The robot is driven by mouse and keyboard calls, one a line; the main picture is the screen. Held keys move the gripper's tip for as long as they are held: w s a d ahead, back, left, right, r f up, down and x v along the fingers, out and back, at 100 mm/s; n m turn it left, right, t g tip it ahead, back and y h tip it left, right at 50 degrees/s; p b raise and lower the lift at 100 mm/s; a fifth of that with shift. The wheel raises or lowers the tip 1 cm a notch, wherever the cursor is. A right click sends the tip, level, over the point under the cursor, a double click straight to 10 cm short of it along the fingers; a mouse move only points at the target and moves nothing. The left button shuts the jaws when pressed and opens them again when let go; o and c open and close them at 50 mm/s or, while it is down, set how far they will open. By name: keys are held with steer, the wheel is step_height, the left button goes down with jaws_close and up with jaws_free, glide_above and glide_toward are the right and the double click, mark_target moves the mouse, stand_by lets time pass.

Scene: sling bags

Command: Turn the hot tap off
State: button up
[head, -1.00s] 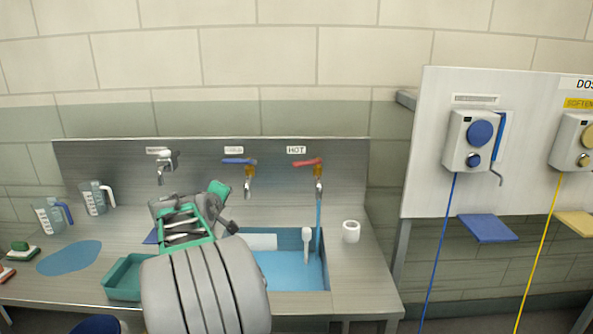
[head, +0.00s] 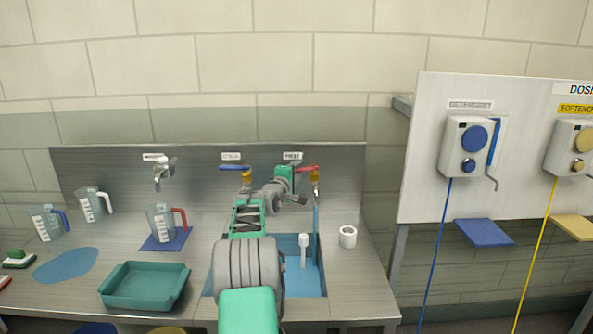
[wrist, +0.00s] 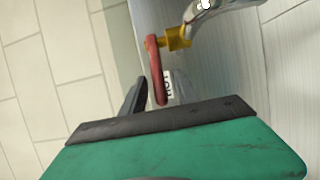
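The hot tap (head: 316,182) is on the splashback under a HOT label (head: 292,156), with a red lever (head: 308,168) and a brass body. The lever points left, and a blue stream of water (head: 316,225) runs from the spout into the sink (head: 320,278). In the wrist view the red lever (wrist: 156,70) lies close beyond a dark finger of my gripper (wrist: 136,98); contact is unclear.
The cold tap's blue lever (head: 235,167) is left of my gripper. A white cup (head: 348,236) is right of the sink. A dispenser panel (head: 425,150) stands at right.

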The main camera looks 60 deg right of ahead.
steer(key=shift+c, duration=0.6)
jaws_close()
stand_by(0.8)
